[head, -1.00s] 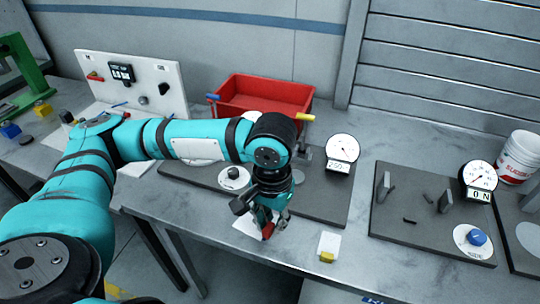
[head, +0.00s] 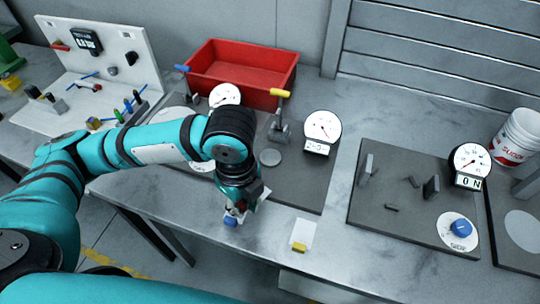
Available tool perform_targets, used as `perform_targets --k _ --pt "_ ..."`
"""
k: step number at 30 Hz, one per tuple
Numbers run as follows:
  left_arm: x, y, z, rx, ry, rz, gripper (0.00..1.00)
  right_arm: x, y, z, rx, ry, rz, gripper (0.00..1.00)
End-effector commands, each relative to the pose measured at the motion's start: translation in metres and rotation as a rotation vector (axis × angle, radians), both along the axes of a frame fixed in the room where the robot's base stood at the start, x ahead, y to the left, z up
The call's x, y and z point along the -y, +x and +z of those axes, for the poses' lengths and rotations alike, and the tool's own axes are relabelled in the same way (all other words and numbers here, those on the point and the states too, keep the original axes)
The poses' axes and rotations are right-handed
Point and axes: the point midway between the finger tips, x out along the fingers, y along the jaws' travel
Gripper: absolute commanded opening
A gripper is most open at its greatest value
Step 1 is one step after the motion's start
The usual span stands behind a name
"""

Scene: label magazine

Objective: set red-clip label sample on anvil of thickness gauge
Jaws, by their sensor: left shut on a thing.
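My left gripper (head: 241,206) is shut just above the front edge of the bench. A small red part shows between its fingers, and a white corner sticks out beside them; I take this to be the red-clip label sample, mostly hidden by the fingers. A blue-clip label sample (head: 230,222) lies below the gripper, partly covered. A dial gauge with a small display (head: 322,126) stands on a dark plate right of the gripper. My right gripper is not in view.
A yellow-clip label sample (head: 302,233) lies near the front edge. A red bin (head: 243,68) stands behind, with blue-handled and yellow-handled levers before it. Another dial (head: 225,95) is behind my arm. A force tester (head: 468,162) and a white bucket (head: 517,137) stand right.

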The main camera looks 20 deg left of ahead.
Motion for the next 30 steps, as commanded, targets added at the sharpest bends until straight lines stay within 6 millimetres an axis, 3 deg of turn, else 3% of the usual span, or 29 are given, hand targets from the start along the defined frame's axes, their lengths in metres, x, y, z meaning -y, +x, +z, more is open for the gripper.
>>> perform_targets --k 3,6,18,24,30 --pt "0.0 0.012 0.0 0.0 0.001 -0.026 0.0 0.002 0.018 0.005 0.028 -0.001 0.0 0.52" --pt "-0.001 0.036 -0.001 0.001 0.001 -0.024 0.0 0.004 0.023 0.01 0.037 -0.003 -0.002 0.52" --pt "-0.004 0.137 -0.011 -0.001 0.001 -0.024 0.0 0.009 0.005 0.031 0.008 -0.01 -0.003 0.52" --pt "-0.006 0.158 -0.015 0.0 0.001 -0.026 0.0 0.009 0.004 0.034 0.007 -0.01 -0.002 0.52" --pt "-0.006 0.158 -0.036 -0.002 0.002 -0.027 0.0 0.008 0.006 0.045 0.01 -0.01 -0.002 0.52"
